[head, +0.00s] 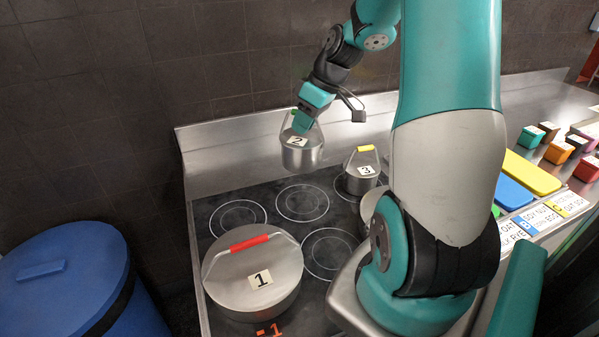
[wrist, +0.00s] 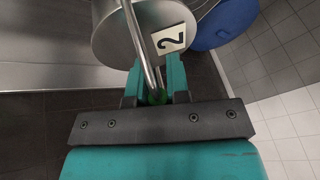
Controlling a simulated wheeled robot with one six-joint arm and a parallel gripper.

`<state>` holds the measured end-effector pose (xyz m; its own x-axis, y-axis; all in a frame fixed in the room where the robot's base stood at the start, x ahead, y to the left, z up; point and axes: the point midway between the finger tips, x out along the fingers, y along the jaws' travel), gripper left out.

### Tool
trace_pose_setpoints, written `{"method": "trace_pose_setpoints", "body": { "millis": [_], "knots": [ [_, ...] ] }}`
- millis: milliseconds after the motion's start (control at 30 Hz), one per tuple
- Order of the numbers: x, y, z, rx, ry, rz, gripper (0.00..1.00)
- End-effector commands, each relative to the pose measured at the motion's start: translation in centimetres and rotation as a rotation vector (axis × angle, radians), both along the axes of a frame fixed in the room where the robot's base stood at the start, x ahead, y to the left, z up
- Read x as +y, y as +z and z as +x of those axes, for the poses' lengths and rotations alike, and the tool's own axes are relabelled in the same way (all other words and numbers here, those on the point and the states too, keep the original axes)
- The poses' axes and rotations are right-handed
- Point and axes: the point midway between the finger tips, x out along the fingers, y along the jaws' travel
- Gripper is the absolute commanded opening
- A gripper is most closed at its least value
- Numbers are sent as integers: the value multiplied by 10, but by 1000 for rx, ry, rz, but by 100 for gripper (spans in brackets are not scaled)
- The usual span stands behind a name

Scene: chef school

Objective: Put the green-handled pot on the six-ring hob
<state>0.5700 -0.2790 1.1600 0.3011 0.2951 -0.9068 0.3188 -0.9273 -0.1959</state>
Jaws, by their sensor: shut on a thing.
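The green-handled pot (head: 301,152) is a small steel pot marked 2. It hangs from my gripper (head: 303,121) above the back of the six-ring hob (head: 268,206), clear of its surface. In the wrist view the pot (wrist: 117,32) shows beyond my gripper (wrist: 158,92), which is shut on its handle; a bit of green shows between the fingers. The hob is black glass with pale rings. The front right of the hob is hidden behind my arm.
A large pot with a red handle (head: 253,279), marked 1, covers the front left. A yellow-handled pot (head: 361,172), marked 3, stands at the back right. Two back-left rings and a middle ring are bare. A steel splashback (head: 230,150) rises behind. A blue bin (head: 62,285) stands left.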

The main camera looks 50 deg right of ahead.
Motion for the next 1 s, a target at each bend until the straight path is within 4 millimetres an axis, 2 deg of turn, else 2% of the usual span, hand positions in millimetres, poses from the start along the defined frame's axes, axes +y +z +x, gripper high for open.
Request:
{"method": "trace_pose_setpoints", "body": {
  "millis": [100, 300, 467, 733, 1000],
  "knots": [
    [1, -33, -1, 5, 2, 7, 0],
    [2, -77, 0, 3, 2, 3, 0],
    [2, -92, 1, 0, 3, 1, 0],
    [3, -127, 1, 1, 5, 2, 0],
    [2, -130, 2, -3, 5, -1, 0]
  ]
}}
